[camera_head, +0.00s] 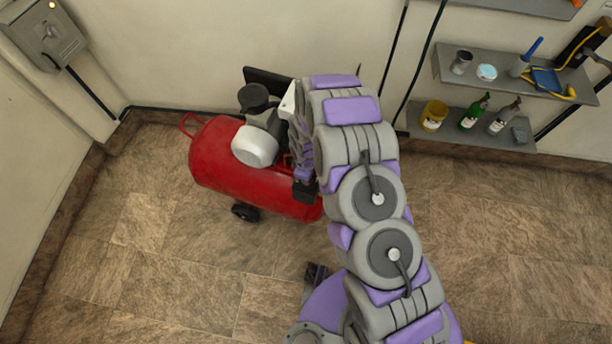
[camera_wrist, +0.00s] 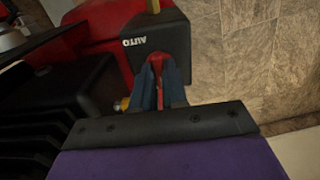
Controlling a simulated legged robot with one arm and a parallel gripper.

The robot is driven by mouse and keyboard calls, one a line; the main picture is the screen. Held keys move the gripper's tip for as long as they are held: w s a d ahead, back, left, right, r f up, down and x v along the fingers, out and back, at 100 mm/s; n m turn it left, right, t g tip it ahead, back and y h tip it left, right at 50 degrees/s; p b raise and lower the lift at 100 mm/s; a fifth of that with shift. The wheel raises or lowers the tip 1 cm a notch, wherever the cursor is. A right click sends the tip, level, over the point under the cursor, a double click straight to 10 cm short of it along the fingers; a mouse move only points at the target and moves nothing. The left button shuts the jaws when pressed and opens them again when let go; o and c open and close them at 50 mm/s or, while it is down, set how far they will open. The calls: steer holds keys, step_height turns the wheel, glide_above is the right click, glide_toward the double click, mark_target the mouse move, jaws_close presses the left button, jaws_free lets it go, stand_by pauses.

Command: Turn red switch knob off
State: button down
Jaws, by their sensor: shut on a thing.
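In the head view, the red compressor (camera_head: 225,175) stands on the floor by the back wall.
Shelves (camera_head: 510,75) with bottles, cans and tools hang on the wall at the right. A grey electrical box (camera_head: 45,35) is on the wall at the upper left. The tiled floor (camera_head: 130,255) in front of the compressor is clear.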

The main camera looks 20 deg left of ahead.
steer(key=c, duration=1.2)
jaws_free()
steer(key=shift+f, duration=0.1)
steer(key=shift+o, duration=0.2)
step_height(320, 180, up, 17)
steer(key=p, duration=0.4)
steer(key=shift+w, duration=0.1)
